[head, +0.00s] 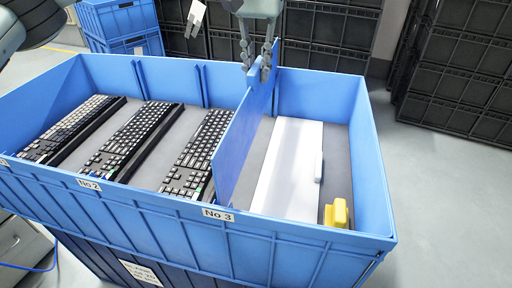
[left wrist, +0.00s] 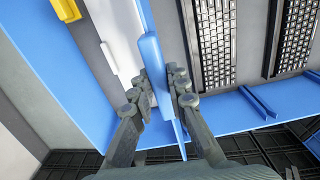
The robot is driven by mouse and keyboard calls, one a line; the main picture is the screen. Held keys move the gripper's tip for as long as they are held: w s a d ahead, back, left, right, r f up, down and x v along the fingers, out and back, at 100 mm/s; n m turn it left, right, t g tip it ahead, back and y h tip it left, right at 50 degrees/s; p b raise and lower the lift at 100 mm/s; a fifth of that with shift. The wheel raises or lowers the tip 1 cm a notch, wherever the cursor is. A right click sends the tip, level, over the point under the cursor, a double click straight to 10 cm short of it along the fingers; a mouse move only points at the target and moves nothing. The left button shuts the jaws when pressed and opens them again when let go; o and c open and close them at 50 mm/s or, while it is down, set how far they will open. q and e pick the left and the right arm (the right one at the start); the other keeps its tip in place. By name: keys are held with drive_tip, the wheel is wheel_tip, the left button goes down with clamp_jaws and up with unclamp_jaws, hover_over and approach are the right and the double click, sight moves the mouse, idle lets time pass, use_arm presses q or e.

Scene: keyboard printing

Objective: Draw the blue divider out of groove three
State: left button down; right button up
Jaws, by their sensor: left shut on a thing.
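The blue divider (head: 243,130) stands across the blue bin (head: 318,232), by the "No 3" label (head: 218,214) on the front rim. Its upper part rises above the rim. Whether its lower edge sits in the groove is hidden. My left gripper (head: 265,64) is shut on the divider's upper edge near the bin's far wall. In the left wrist view the fingers (left wrist: 158,98) clasp the divider (left wrist: 150,52) from both sides. My right gripper is not in view.
Keyboards (head: 129,139) lie left of the divider. A white flat box (head: 288,172) and a yellow object (head: 337,214) lie right of it. Black crates (head: 455,70) stand behind at the right, and blue crates (head: 120,22) at the back left. Open floor lies right of the bin.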

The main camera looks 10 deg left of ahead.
use_arm(q)
drive_tip(key=shift+r, duration=1.6)
drive_tip(key=shift+r, duration=2)
